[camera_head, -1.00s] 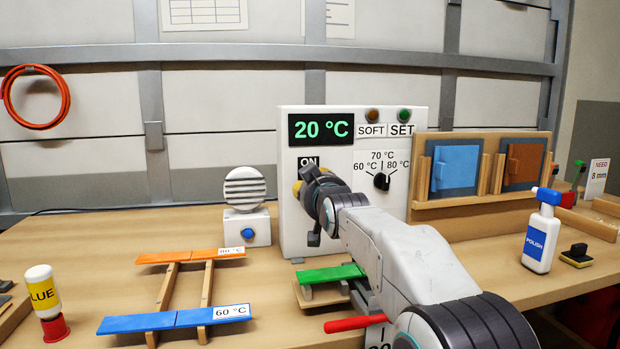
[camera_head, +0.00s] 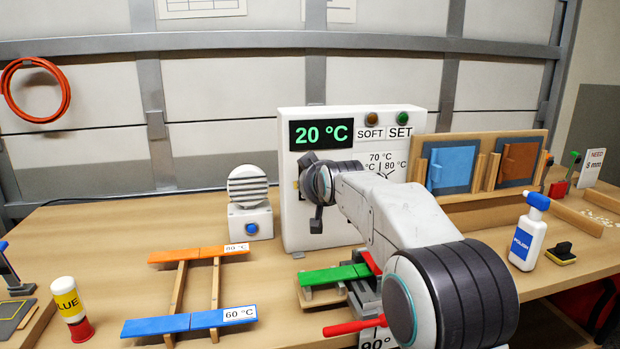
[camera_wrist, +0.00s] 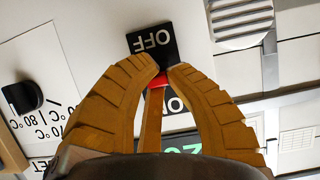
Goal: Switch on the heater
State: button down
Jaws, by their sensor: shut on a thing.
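The white heater box (camera_head: 340,150) stands at the back of the bench, with a green display (camera_head: 321,133) reading 20 °C. In the wrist view, which shows the panel upside down, a red switch (camera_wrist: 157,81) sits between the black OFF label (camera_wrist: 152,41) and the partly covered ON label (camera_wrist: 176,104). My gripper (camera_wrist: 162,72) has its yellow fingers closed around the red switch at the panel. In the head view my wrist and arm hide the switch and most of the gripper. The black temperature knob (camera_wrist: 22,97) is to the left in the wrist view.
A round vented device (camera_head: 248,190) stands left of the heater. Orange and blue strips (camera_head: 190,322) on a wooden rack lie front left, beside a glue bottle (camera_head: 70,303). Green strips (camera_head: 330,275) lie below my arm. A polish bottle (camera_head: 528,235) stands right.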

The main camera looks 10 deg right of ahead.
jog(key=shift+d+r, duration=0.15)
jog(key=c, duration=1.4)
grip_release()
jog(key=shift+d, duration=0.15)
jog(key=shift+o, duration=1.3)
jog(key=v, duration=1.2)
jog(key=shift+s, duration=0.15)
